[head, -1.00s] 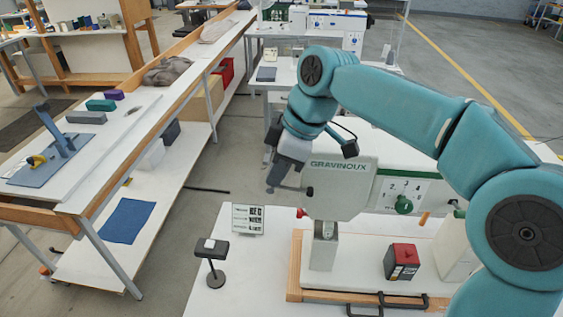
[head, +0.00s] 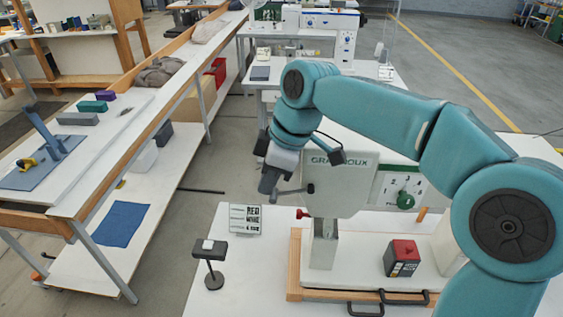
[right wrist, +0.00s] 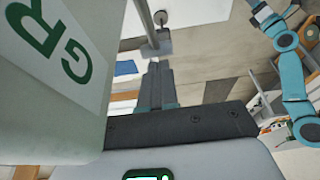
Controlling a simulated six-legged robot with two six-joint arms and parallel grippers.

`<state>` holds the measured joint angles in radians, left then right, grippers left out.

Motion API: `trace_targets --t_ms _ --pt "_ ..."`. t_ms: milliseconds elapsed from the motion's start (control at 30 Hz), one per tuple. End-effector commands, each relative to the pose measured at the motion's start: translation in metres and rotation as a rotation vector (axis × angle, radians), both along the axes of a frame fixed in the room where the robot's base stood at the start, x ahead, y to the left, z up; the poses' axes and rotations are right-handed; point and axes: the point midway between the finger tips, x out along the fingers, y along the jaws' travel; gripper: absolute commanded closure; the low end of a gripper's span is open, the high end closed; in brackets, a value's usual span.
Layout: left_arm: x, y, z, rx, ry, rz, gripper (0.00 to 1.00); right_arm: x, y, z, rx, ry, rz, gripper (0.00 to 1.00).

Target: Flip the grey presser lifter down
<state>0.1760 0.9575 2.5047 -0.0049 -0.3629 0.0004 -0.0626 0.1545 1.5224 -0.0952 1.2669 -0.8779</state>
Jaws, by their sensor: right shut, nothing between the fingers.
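The sewing machine head (head: 345,190) is cream with green lettering. The grey presser lifter (head: 294,191) is a short lever on its left end, pointing left from a dark pivot. In the right wrist view, a grey bar with a block-like end (right wrist: 155,48) lies just beyond my fingertips. My right gripper (head: 266,190) is shut and empty, pointing down beside the lever's free end. Its dark fingers (right wrist: 157,75) are together in the right wrist view. I cannot tell whether they touch the lever. My left gripper does not show in the head view.
A red knob (head: 301,213) sits below the lever. A small black stand (head: 210,262), a lettered card (head: 245,219) and a red-and-black box (head: 402,258) stand on the white table. A long bench (head: 120,140) runs along the left, across a floor gap.

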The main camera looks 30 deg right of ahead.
Motion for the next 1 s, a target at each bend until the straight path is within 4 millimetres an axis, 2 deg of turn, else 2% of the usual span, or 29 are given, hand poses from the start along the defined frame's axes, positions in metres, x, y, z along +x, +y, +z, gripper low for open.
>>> trace_targets --t_ms 300,433,633,733,900,1000 --pt "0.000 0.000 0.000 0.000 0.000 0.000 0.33 -0.002 0.000 -0.005 -0.006 0.019 0.003 1.00" --pt "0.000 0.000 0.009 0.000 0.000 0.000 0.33 -0.002 0.002 0.005 -0.005 0.018 0.004 1.00" --pt "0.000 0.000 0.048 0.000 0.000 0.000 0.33 0.002 0.013 0.050 -0.004 0.007 0.000 1.00" --pt "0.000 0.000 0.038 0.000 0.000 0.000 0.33 0.006 0.016 0.064 -0.003 0.000 -0.001 1.00" --pt "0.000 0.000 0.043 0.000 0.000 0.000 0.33 0.010 0.022 0.103 -0.003 0.000 -0.001 1.00" --pt "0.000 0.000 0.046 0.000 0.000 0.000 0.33 0.011 0.024 0.120 -0.003 0.001 -0.003 1.00"
